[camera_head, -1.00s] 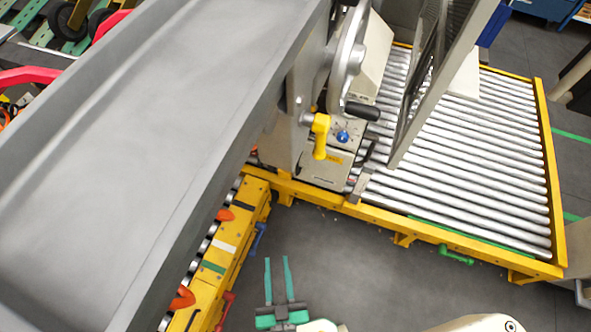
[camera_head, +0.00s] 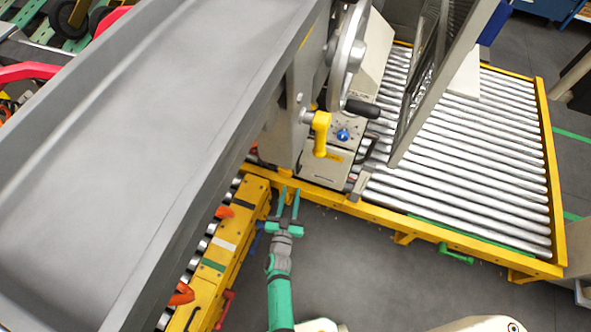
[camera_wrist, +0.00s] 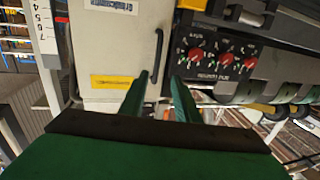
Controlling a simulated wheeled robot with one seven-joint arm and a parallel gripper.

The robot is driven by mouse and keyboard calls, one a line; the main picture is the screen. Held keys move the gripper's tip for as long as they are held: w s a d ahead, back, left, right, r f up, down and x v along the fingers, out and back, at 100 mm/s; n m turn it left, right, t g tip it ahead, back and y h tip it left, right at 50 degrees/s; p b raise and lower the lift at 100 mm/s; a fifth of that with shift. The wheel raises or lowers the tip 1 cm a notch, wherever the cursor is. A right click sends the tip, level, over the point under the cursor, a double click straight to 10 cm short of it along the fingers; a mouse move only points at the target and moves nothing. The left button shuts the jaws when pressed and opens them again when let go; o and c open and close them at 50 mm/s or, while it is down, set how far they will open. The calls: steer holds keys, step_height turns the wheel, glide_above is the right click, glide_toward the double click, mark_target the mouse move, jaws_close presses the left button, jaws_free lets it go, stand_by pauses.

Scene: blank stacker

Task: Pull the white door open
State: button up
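The white door (camera_wrist: 115,50) fills the upper left middle of the wrist view, with a yellow label on it. Its black bar handle (camera_wrist: 159,55) runs along the door's right edge. The door looks shut. My gripper (camera_wrist: 160,77) is open, and the handle shows between its two green fingers; I cannot tell whether they reach around it or stop short. In the head view my gripper (camera_head: 290,190) points at the machine's base beside the yellow frame. I cannot make out the door's face or handle in that view.
A black panel with red knobs (camera_wrist: 210,58) is right of the door. In the head view, a large grey chute (camera_head: 130,130) overhangs the left, a yellow roller frame (camera_head: 222,250) stands left of my arm, and a roller conveyor (camera_head: 480,150) lies right. Floor (camera_head: 350,260) is open in front.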

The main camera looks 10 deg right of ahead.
mark_target(297, 167)
steer(key=x, duration=0.9)
steer(key=shift+w+d+r, duration=0.1)
steer(key=shift+w+d, duration=0.05)
steer(key=shift+d, duration=0.3)
steer(key=shift+w+d, duration=0.25)
steer(key=shift+w, duration=0.3)
jaws_close()
